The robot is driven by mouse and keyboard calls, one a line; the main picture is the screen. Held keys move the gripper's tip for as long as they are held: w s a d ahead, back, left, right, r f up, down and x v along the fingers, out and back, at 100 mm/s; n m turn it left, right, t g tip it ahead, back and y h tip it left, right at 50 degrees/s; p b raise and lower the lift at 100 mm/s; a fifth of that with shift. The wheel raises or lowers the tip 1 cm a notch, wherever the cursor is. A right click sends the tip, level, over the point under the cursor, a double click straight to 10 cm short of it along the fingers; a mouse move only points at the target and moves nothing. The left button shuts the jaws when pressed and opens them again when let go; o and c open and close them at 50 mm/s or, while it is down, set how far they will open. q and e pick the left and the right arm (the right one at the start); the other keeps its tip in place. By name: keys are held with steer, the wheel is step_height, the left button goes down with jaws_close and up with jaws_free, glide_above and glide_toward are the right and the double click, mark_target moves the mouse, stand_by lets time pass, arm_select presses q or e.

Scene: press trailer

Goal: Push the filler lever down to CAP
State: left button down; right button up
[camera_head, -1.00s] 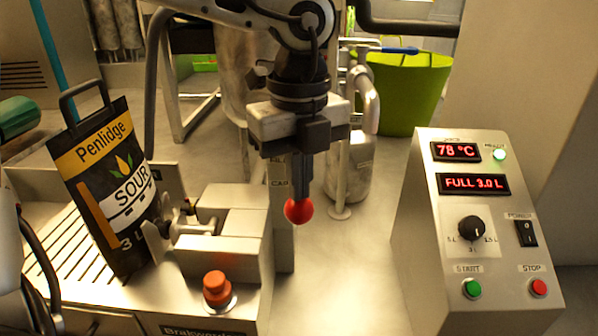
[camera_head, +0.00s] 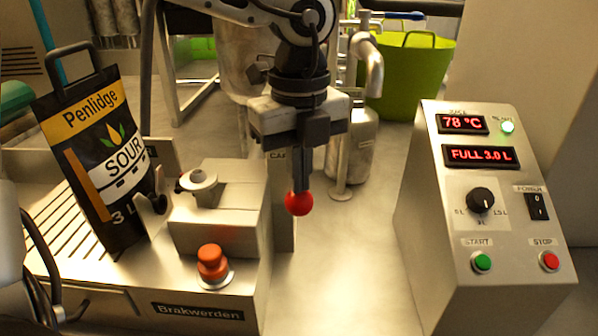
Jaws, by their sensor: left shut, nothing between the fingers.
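The filler lever ends in a red ball knob (camera_head: 299,203) at the right side of the filler block (camera_head: 225,215). My left gripper (camera_head: 303,168) points down and is shut, its fingertips at the top of the knob, seemingly touching it. The gripper hides most of the lever. A round metal fitting (camera_head: 200,182) sits on the filler block, beside the black "Penlidge Sour" pouch (camera_head: 105,150). My right gripper is not in view.
A control panel (camera_head: 490,260) at the right shows 78 °C, FULL 3.0 L and a lit green lamp. An orange-red button (camera_head: 212,262) stands in front of the filler block. A green bucket (camera_head: 415,80) and a steel vessel (camera_head: 352,145) stand behind.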

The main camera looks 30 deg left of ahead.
arm_select(q)
steer(key=shift+w+a+f+b, duration=0.1)
steer(key=shift+f+b, duration=0.3)
steer(key=shift+f, duration=0.2)
steer(key=shift+r, duration=0.15)
steer(key=shift+r, duration=0.1)
step_height(320, 180, up, 10)
steer(key=p, duration=0.6)
